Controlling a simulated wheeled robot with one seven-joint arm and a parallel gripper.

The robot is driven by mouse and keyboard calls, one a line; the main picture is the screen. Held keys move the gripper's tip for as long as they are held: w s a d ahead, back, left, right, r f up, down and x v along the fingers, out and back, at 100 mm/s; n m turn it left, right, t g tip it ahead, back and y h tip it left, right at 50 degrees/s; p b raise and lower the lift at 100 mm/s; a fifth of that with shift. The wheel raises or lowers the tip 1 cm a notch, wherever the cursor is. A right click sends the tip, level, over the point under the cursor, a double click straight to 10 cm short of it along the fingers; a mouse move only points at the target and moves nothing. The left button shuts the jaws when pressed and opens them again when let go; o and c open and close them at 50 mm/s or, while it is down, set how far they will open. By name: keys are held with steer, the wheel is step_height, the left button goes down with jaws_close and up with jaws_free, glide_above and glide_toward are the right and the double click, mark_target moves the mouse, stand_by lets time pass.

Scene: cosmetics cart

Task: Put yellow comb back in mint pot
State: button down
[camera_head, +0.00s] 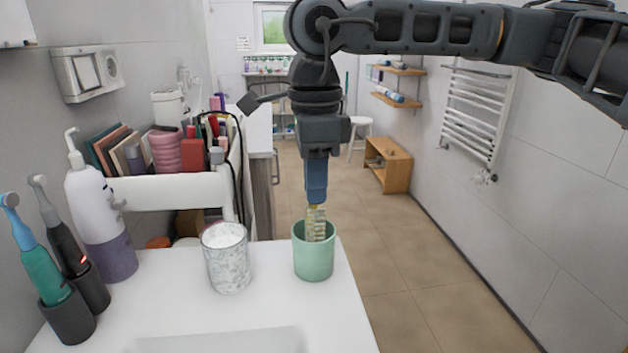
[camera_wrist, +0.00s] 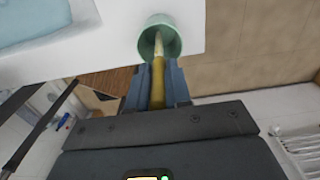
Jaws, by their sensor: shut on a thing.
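The mint pot (camera_head: 313,262) stands upright on the white counter near its right end. The yellow comb (camera_head: 316,222) hangs upright from my gripper (camera_head: 315,198), its lower part inside the pot's mouth. My gripper is above the pot, pointing down, shut on the comb's upper end. In the wrist view the comb (camera_wrist: 158,80) runs from between the fingers (camera_wrist: 158,88) into the opening of the pot (camera_wrist: 160,36). The comb's lower end is hidden in the pot, so I cannot tell whether it touches the bottom.
A speckled cup (camera_head: 227,262) stands left of the pot. A soap dispenser (camera_head: 97,215) and two electric toothbrushes (camera_head: 40,262) are farther left. A white cart (camera_head: 165,192) with cosmetics stands behind the counter. The counter's right edge is close to the pot; open floor lies beyond.

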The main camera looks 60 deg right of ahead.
stand_by(0.4)
steer(key=c, duration=1)
jaws_free()
steer(key=shift+o, duration=0.4)
steer(key=o, duration=0.4)
steer(key=shift+o, duration=0.2)
steer(key=shift+r+p, duration=2.05)
steer(key=shift+r, duration=2.9)
